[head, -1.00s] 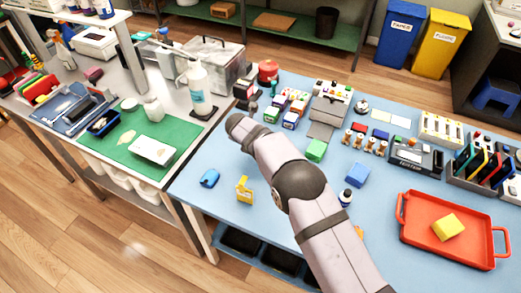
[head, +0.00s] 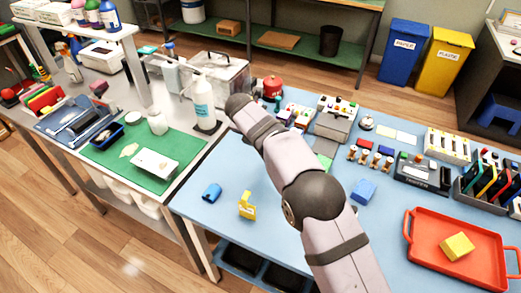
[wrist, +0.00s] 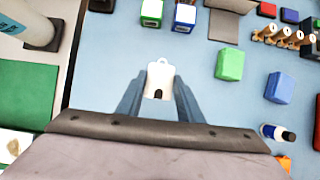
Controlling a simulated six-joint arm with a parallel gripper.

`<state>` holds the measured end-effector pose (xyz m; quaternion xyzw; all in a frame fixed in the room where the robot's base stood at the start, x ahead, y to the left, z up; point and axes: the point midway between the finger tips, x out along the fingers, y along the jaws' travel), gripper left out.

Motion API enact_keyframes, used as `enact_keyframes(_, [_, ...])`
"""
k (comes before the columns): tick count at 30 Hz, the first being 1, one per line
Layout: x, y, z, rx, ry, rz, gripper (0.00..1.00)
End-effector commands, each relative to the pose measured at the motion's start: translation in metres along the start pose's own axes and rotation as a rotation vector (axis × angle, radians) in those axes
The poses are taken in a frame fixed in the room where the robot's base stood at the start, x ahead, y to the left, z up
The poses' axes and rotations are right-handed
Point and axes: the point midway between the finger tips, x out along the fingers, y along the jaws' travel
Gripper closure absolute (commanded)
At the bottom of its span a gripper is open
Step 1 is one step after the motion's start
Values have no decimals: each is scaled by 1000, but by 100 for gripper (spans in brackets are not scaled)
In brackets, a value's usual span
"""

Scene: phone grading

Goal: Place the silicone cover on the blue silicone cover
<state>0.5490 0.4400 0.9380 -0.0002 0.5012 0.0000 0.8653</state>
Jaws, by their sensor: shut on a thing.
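My gripper (wrist: 160,97) is shut on a small white cover (wrist: 160,76) with a loop at its top and a dark opening low on its face. In the head view my arm hides the fingers and the held cover. A small rounded blue piece (head: 212,192), which looks like the blue silicone cover, lies on the blue table mat at the near left, well apart from my arm. A boxier blue block (head: 362,190) lies right of my arm and also shows in the wrist view (wrist: 279,87).
A yellow stand (head: 247,206) is close to the rounded blue piece. A green block (wrist: 230,64) and a dark bottle (wrist: 278,133) lie to the right. A red tray (head: 413,233) with a yellow block is at far right. The mat's front left is mostly clear.

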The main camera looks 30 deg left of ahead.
Motion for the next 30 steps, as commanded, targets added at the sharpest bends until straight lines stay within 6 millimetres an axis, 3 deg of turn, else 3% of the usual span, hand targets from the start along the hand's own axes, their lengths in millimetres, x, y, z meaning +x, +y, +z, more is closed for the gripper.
enact_keyframes(8, [-20,17,-3,-27,-1,18,91])
enact_keyframes(19, [-79,50,-5,-86,-1,51,91])
enact_keyframes(22, [-97,56,-12,-107,-1,63,91])
enact_keyframes(30, [-123,63,-39,-149,1,86,91])
